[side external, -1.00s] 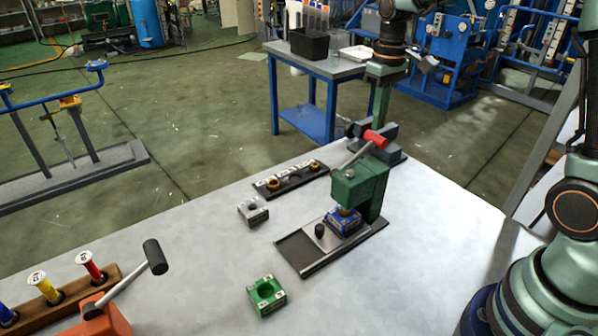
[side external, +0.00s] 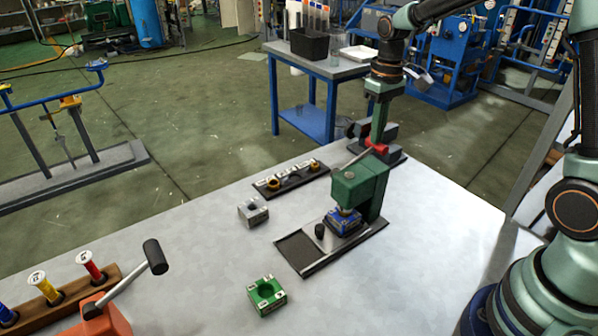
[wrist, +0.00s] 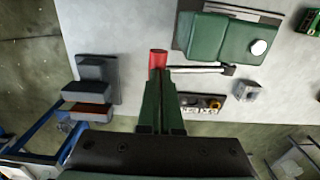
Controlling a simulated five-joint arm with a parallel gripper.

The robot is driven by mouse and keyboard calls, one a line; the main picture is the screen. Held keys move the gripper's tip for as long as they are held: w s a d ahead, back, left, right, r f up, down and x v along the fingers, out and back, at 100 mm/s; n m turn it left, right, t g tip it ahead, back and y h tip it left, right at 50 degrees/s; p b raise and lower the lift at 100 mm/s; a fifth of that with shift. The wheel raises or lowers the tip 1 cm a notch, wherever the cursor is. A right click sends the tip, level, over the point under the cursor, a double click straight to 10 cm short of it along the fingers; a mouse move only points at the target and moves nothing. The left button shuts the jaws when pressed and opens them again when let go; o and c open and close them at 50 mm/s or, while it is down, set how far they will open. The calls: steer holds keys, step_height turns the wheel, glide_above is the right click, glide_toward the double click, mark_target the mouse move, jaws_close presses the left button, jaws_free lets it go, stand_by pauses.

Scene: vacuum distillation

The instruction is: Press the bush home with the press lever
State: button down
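The green press (side external: 358,185) stands on a dark base plate near the table's far edge. It also shows in the wrist view (wrist: 225,40). Its lever has a red handle (side external: 378,148), seen at my fingertips in the wrist view (wrist: 158,58). My gripper (side external: 379,140) points down at this handle from above, its fingers (wrist: 160,76) close together and seemingly against the handle, not around it. A blue block (side external: 344,222) sits under the press ram (side external: 346,210). The bush is hardly visible between ram and block.
A grey block (side external: 252,212), a green block (side external: 267,295) and a dark rack with brass rings (side external: 290,178) stand left of the press. An orange unit with a black-knobbed lever (side external: 105,315) is at front left. A dark stand (wrist: 92,85) is near my gripper.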

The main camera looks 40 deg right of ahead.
steer(key=shift+d+f, duration=0.1)
steer(key=shift+f, duration=0.1)
stand_by(0.3)
steer(key=shift+d+f, duration=0.3)
steer(key=shift+f, duration=0.45)
steer(key=shift+d+f, duration=0.2)
steer(key=shift+f, duration=0.6)
